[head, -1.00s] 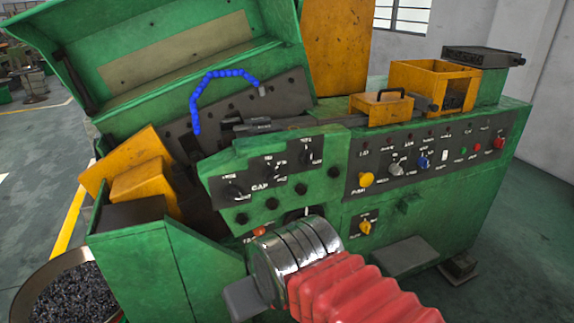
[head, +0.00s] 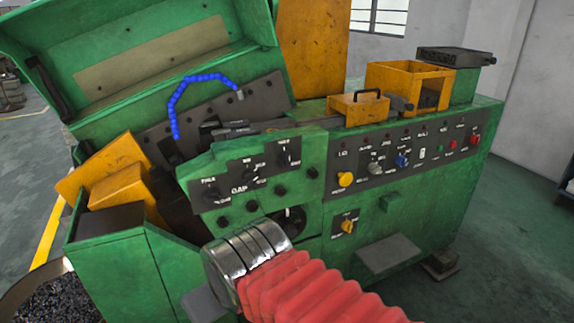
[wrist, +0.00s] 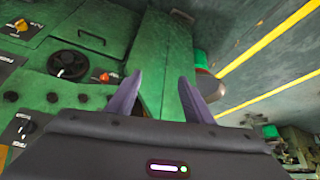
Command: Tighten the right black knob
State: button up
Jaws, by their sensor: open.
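The green control panel (head: 315,180) of the machine carries three black pointer knobs in a slanting row around the word GAP. The right black knob (head: 284,158) is at the upper right of that row. The middle knob (head: 254,173) and the left knob (head: 211,195) are lower to its left. My gripper (wrist: 160,78) is open and empty in the wrist view, its two fingers apart over the machine's lower green side. In the head view my arm hides its fingers. A black pointer knob (wrist: 27,126) shows left of the fingers; which one, I cannot tell.
A black handwheel (wrist: 68,63) and an orange lamp (wrist: 104,77) lie close left of the fingers. Several smaller black knobs (head: 280,190) sit below the pointer knobs. A yellow block (head: 125,186) juts out at left.

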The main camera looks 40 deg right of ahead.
jog(key=w+d+h, duration=0.1)
jog(key=w+d, duration=0.1)
jog(key=d, duration=0.1)
jog(key=w+d+t+h, duration=0.1)
jog(key=w+d, duration=0.1)
jog(key=d, duration=0.2)
jog(key=w+d+r+n+t, duration=0.1)
jog(key=w+d, duration=0.2)
jog(key=d, duration=0.1)
jog(key=shift+h, duration=0.4)
jog(key=n+t+h, duration=0.2)
jog(key=n+t, duration=0.7)
jog(key=n, duration=0.5)
send_near(289, 162)
jog(key=s, duration=0.4)
jog(key=shift+a+f, duration=0.1)
jog(key=shift+a, duration=0.4)
jog(key=shift+w, duration=0.15)
jog(key=x, duration=1.3)
jog(key=shift+w, duration=0.3)
